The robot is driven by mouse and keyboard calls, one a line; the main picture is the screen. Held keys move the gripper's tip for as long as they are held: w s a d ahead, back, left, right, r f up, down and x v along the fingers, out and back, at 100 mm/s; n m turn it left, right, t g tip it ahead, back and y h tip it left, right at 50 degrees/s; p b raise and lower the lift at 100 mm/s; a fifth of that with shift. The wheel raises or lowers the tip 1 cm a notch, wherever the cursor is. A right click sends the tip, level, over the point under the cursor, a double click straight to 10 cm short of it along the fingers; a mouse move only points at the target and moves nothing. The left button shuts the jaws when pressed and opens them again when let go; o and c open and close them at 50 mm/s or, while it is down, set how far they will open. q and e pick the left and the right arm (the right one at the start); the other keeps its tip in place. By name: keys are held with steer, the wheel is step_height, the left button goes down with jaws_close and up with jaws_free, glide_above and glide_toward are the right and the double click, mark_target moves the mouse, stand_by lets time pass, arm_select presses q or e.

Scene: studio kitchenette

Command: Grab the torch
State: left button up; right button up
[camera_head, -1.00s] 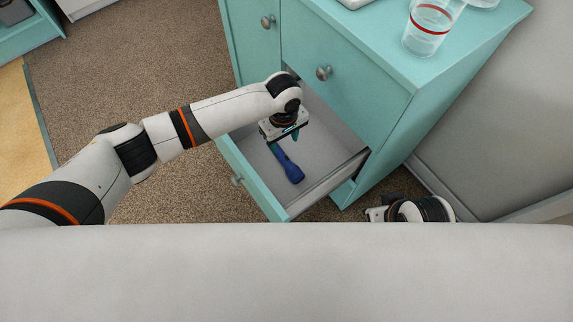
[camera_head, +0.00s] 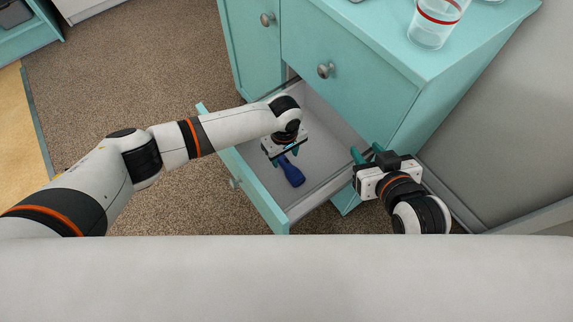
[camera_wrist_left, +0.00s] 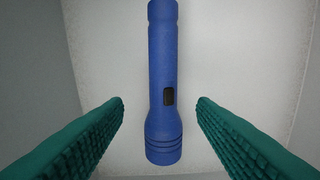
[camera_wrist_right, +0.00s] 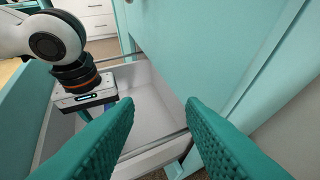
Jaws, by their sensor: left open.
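The blue torch (camera_head: 291,172) lies on the floor of the open drawer (camera_head: 325,177). In the left wrist view the torch (camera_wrist_left: 163,85) runs top to bottom, its wider head toward the bottom. My left gripper (camera_head: 284,158) is over the drawer, above the torch. Its fingers (camera_wrist_left: 160,105) are open, one on each side of the torch, with gaps to both sides. My right gripper (camera_head: 365,152) is beside the drawer's right side, fingers apart and empty; its green fingers also show in the right wrist view (camera_wrist_right: 160,105). The left gripper hides part of the torch in the head view.
The teal cabinet (camera_head: 350,95) stands behind the open drawer, with a clear cup with a red band (camera_head: 433,25) on top. A grey wall surface (camera_head: 500,130) is at the right. Brown carpet (camera_head: 110,70) is open at the left.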

mark_target(287, 163)
arm_select(q)
steer(key=f+b, duration=0.1)
steer(key=f, duration=0.1)
steer(key=f+b, duration=0.1)
steer(key=f, duration=0.1)
steer(key=shift+d+f, duration=0.2)
steer(key=shift+f, duration=0.2)
jaws_close()
arm_select(e)
steer(key=w+a+r+t+y, duration=0.2)
steer(key=w+r+t, duration=0.1)
steer(key=r+t, duration=0.4)
step_height(287, 163, up, 2)
steer(key=shift+w+a+r, duration=0.15)
steer(key=shift+a+r, duration=0.1)
